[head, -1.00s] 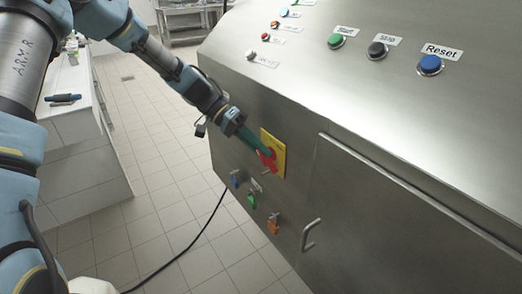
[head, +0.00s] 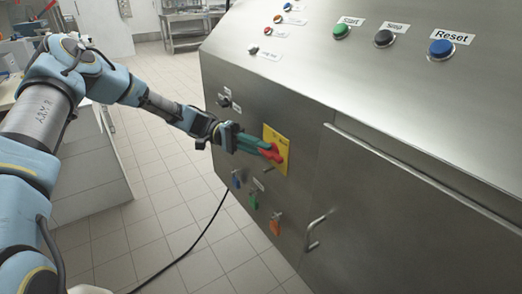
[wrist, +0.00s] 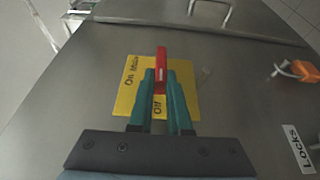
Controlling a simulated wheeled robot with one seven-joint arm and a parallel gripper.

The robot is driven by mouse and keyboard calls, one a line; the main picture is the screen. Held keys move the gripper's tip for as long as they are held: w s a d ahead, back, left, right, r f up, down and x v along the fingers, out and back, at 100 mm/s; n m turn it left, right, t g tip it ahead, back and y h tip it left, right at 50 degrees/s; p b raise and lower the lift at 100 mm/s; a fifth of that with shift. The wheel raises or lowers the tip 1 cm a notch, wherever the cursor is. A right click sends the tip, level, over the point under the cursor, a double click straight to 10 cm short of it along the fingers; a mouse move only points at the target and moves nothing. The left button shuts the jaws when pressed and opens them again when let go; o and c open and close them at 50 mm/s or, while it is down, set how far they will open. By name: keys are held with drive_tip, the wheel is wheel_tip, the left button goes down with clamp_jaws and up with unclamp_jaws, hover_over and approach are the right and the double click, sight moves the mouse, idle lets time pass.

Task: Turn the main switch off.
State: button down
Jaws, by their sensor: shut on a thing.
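The main switch is a red handle (head: 272,153) on a yellow plate (head: 282,139) on the machine's steel front. My gripper (head: 259,148) reaches it from the left, its green fingers shut on the handle. In the wrist view the red handle (wrist: 161,56) stands up between the two fingertips (wrist: 161,78). The yellow plate (wrist: 128,98) shows "On" and "Main" left of the fingers, and "Off" between them, in line with the handle. The fingers hide part of the plate and the handle's lower part.
Blue, green and orange locks hang below the switch, the orange one (head: 275,224) nearest the door handle (head: 313,234). A small black knob (head: 224,101) is up and left of the switch. Push buttons line the sloped panel above. A black cable (head: 190,246) runs over the floor.

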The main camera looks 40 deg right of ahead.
idle(0.4)
drive_tip(key=c, duration=0.9)
unclamp_jaws()
drive_tip(key=shift+o, duration=0.2)
drive_tip(key=b+v, duration=0.2)
drive_tip(key=v, duration=0.8)
drive_tip(key=shift+w+b, duration=0.35)
drive_tip(key=shift+a+f, duration=0.1)
drive_tip(key=shift+a, duration=0.1)
